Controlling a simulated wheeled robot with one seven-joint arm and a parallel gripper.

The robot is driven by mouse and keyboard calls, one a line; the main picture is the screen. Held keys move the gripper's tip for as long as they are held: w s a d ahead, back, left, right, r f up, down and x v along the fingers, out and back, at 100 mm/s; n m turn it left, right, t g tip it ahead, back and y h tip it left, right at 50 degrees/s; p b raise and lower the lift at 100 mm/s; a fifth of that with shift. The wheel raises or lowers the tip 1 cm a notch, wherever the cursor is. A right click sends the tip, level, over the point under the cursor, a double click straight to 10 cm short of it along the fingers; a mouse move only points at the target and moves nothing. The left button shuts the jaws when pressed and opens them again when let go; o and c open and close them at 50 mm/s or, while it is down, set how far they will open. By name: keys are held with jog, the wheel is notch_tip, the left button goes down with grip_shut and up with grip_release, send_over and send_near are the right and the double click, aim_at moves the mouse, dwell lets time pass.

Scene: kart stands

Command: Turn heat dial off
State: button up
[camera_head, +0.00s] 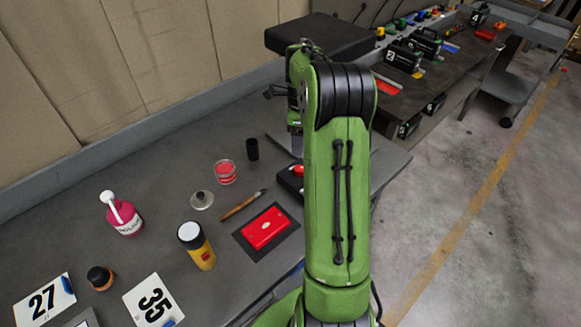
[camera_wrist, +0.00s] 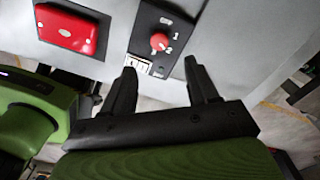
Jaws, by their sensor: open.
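The heat dial is a red knob (camera_wrist: 160,41) on a black panel (camera_wrist: 164,14) with the white figures 1 and 2 beside it. In the wrist view it lies just beyond my gripper (camera_wrist: 162,78), roughly centred between the fingers. My gripper is open, with a finger to either side and nothing between them; the fingers look apart from the knob. A small pale mark shows on the knob, but I cannot tell its exact setting. In the head view the red knob (camera_head: 298,170) shows at the left edge of my green arm, which hides part of the panel and the gripper fingers.
A red plate (camera_head: 266,227) on a dark mat lies left of the panel. A brush (camera_head: 243,204), a yellow can (camera_head: 197,246), a pink bottle (camera_head: 123,215) and number cards (camera_head: 153,302) are further left on the grey table. A black slab (camera_head: 318,38) stands at the back.

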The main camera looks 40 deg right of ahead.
aim_at(299, 168)
notch_tip(299, 168, down, 10)
jog(key=shift+s+a+f+b, duration=0.1)
jog(key=shift+f+b, duration=0.15)
jog(key=shift+b, duration=0.4)
jog(key=c, duration=1)
jog(key=shift+c, duration=0.2)
